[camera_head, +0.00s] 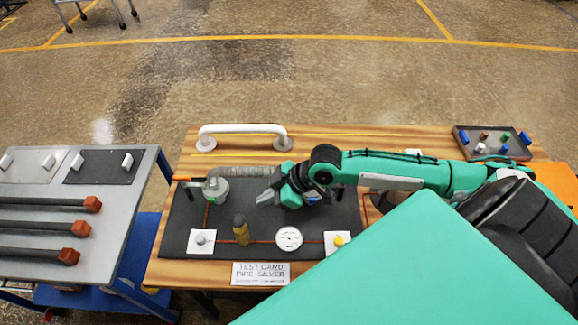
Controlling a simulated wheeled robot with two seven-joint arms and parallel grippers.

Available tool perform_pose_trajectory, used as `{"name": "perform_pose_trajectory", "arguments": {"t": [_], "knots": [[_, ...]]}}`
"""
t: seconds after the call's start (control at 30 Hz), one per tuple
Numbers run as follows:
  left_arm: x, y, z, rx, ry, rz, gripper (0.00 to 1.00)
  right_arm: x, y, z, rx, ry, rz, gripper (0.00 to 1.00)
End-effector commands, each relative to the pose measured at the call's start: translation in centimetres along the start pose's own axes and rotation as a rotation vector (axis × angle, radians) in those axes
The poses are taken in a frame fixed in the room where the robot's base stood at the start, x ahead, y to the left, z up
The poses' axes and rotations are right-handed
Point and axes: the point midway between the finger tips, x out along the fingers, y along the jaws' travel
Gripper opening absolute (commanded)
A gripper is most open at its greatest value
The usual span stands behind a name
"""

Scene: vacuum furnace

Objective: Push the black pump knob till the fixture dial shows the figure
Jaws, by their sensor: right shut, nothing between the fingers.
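The fixture dial (289,238) is a round white gauge on a dark board (265,258). Its reading is too small to make out. A small brownish-yellow cylinder with a dark top (240,228) stands left of the dial. I cannot tell whether that dark top is the black pump knob; a knob may also be hidden under my right arm. A pale green-grey round body (215,190) with a ribbed grey hose stands at the board's left. My right gripper (266,199) is shut and empty over the board, pointing left, between this body and the dial.
White plates with a grey knob (202,240) and a yellow knob (339,240) flank the dial. A white handle bar (243,129) stands at the back. A tray of small coloured parts (494,143) is at the back right. A grey cart (96,224) stands left across a gap.

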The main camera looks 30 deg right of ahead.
Motion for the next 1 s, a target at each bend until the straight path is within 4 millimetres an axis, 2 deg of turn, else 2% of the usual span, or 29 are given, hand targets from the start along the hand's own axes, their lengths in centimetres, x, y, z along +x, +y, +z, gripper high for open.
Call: {"name": "perform_pose_trajectory", "arguments": {"t": [0.33,0.6,1.0], "knots": [[0.4,0.0,0.0,0.0,0.0,0.0,0.0,-0.1,0.0,-0.2,0.0,0.002,0.0,0.0],[1.8,0.0,0.1,0.0,0.0,0.0,0.0,-2.0,-0.1,-1.8,0.001,-0.003,-0.003,0.0],[1.6,0.0,0.1,0.0,0.0,0.0,0.0,-2.3,-0.1,-2.1,0.002,-0.005,-0.004,0.0]]}}
